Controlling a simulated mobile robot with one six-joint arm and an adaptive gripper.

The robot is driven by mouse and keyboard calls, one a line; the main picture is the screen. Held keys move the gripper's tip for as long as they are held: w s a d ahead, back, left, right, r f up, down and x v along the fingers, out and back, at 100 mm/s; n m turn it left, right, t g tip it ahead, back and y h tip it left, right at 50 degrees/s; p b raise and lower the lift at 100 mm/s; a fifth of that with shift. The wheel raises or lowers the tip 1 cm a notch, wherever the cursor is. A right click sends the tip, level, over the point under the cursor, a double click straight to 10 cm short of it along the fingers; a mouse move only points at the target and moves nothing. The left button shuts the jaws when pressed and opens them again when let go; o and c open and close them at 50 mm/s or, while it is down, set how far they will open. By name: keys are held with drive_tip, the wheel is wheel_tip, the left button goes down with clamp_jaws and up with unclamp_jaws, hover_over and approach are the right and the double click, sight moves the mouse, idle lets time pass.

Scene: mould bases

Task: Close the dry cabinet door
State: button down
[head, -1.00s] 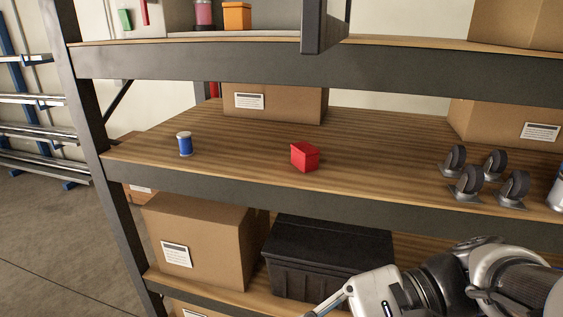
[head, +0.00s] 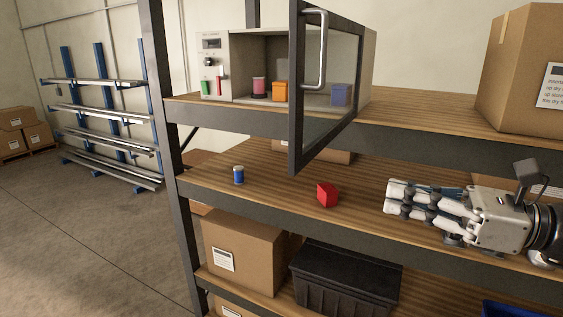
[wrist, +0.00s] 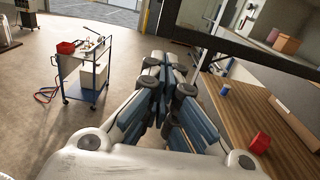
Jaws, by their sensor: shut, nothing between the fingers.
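The dry cabinet (head: 213,73) stands on the upper shelf in the head view. Its glass-paned door (head: 297,110) is open, hinged at the right and swung out past the shelf's front edge. A silver handle (head: 323,50) is on the door. Inside are a pink spool (head: 259,85), an orange box (head: 280,91) and a blue box seen through the glass. My gripper (head: 388,197) is shut and empty, pointing left, to the right of the door and below it, apart from it. The gripper also shows in the wrist view (wrist: 165,75), with the dark door frame at upper right.
A blue can (head: 239,175) and a red box (head: 327,195) sit on the middle shelf, left of my gripper. A shelf post (head: 160,100) stands left of the cabinet. A blue cart (wrist: 80,75) stands on open floor in the wrist view.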

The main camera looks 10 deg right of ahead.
drive_tip(key=x, duration=1.4)
drive_tip(key=shift+w, duration=0.3)
